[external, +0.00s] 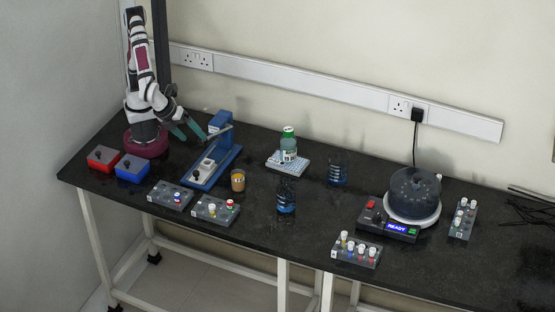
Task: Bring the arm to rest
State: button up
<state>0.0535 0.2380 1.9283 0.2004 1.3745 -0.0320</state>
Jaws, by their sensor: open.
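My gripper (190,131) is at the end of my folded arm at the far left of the bench. Its two teal fingers are apart and no object shows between them. It hangs above the bench, left of the blue stand and above the red and blue boxes in the picture. My arm rises from a dark red round base.
Red (103,159) and blue (132,167) boxes stand near my base. A blue stand (222,150), an amber jar (238,181), a green-capped bottle (289,146), vial racks (170,196) and a round machine (414,195) reading READY are on the dark bench (310,240). Its front middle is clear.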

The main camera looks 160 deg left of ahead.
jog(key=s+d+r+n+t+h, duration=0.4)
jog(key=s+d+r+t, duration=0.2)
jog(key=s+r+t, duration=0.3)
jog(key=s+f+m+g, duration=0.1)
jog(key=s+f+g, duration=0.6)
jog(key=s, duration=0.3)
jog(key=shift+f+g, duration=0.3)
jog(key=shift+f, duration=0.55)
jog(key=shift+d, duration=0.1)
